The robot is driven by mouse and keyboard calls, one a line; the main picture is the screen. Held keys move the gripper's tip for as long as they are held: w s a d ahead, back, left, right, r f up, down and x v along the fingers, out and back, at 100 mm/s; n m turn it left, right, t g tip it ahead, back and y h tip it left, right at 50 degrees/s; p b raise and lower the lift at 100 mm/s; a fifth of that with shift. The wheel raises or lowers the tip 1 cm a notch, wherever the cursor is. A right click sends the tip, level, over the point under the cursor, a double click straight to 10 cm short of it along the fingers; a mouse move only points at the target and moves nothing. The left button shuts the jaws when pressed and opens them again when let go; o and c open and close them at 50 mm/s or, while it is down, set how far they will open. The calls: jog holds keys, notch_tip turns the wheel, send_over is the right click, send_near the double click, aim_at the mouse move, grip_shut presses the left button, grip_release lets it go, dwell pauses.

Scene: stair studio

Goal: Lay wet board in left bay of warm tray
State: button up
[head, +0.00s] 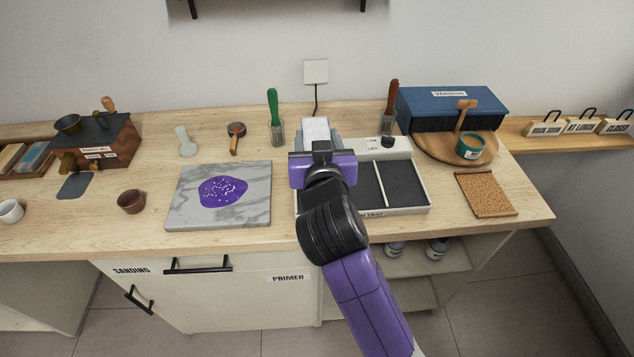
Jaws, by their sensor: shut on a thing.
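The warm tray (408,210) is a pale shallow tray with dark bays, on the worktop right of centre. Its left bay (366,184) is largely hidden behind my arm, and its right bay (404,184) shows empty. A divider stands between them. My gripper (317,139) is at the tray's back left, seen from behind. It is shut on a pale board (316,127), mostly hidden by the gripper. The board's wet face cannot be made out, nor its exact height above the tray.
Left of the tray lies a marble slab (249,214) with a purple puddle. Behind stand a green-handled brush (273,105) and a red-handled one (392,95). At right are a blue box (452,103), a round wooden board (429,151) with a teal tin (470,146), and a cork mat (486,194).

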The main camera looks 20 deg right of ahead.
notch_tip(320, 180, down, 14)
jog(key=shift+r, duration=0.15)
dwell(0.3)
jog(key=o, duration=0.9)
jog(key=shift+f+b, duration=0.2)
jog(key=shift+b, duration=0.15)
jog(key=shift+o, duration=1)
jog(key=shift+r, duration=0.2)
jog(key=b+v, duration=0.1)
jog(key=v, duration=1.1)
jog(key=shift+b, duration=0.4)
jog(key=shift+f, duration=0.1)
